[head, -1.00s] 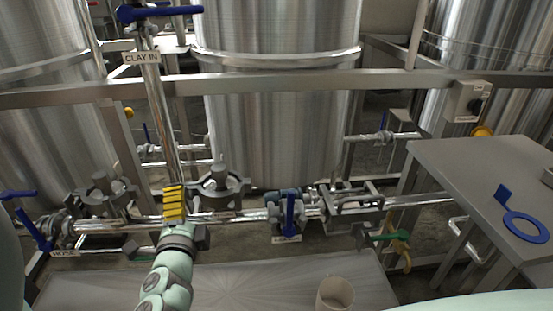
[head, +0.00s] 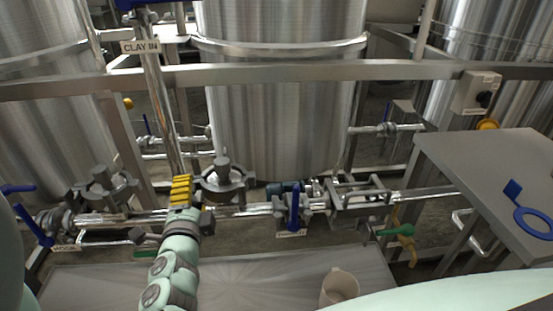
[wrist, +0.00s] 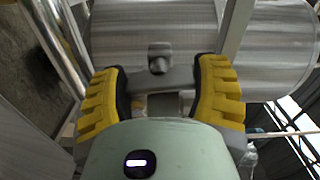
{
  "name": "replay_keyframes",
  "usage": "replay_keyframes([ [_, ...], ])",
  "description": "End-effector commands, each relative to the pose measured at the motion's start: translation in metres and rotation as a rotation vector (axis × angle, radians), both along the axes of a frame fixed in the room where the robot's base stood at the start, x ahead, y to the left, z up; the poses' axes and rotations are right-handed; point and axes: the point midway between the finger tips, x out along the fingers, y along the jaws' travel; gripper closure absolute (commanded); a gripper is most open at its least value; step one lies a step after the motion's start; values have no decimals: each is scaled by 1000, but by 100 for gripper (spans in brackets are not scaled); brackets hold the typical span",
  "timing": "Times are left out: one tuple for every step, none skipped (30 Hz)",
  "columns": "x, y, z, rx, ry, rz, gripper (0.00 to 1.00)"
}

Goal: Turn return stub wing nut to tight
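A grey clamp fitting with an upright knob (head: 222,163) stands on the horizontal pipe, just right of my gripper (head: 181,188) in the head view. In the wrist view, a grey wing-like piece (wrist: 163,80) with a squarish knob (wrist: 159,57) lies between and just beyond my yellow fingertips (wrist: 160,88); I take it for the return stub wing nut. My fingers are spread apart, one on each side of it. Contact with it cannot be made out. How tight the nut is cannot be told.
The steel pipe (head: 255,209) runs across, with a blue-handled valve (head: 294,208) and a green handle (head: 398,230) to the right. A frame rail (head: 290,72) crosses behind. A beige cup (head: 339,288) stands low in front. A steel table (head: 480,165) holds a blue ring tool (head: 533,222).

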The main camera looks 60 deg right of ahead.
Motion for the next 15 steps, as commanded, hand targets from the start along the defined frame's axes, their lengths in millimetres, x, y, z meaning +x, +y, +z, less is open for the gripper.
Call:
replay_keyframes([
  [0,0,0,0,0,-1,50],
  [0,0,0,0,0,-1,53],
  [0,0,0,0,0,-1,57],
  [0,0,0,0,0,0,60],
  [0,0,0,0,0,0,63],
  [0,0,0,0,0,0,67],
  [0,0,0,0,0,0,70],
  [0,0,0,0,0,0,74],
  [0,0,0,0,0,0,74],
  [0,0,0,2,-2,0,74],
  [0,0,-1,6,-8,-1,74],
  [0,0,-1,18,-20,-1,74],
  [0,0,-2,30,-35,-2,74],
  [0,0,-2,45,-51,-2,74],
  [-1,0,-2,64,-74,-3,74],
])
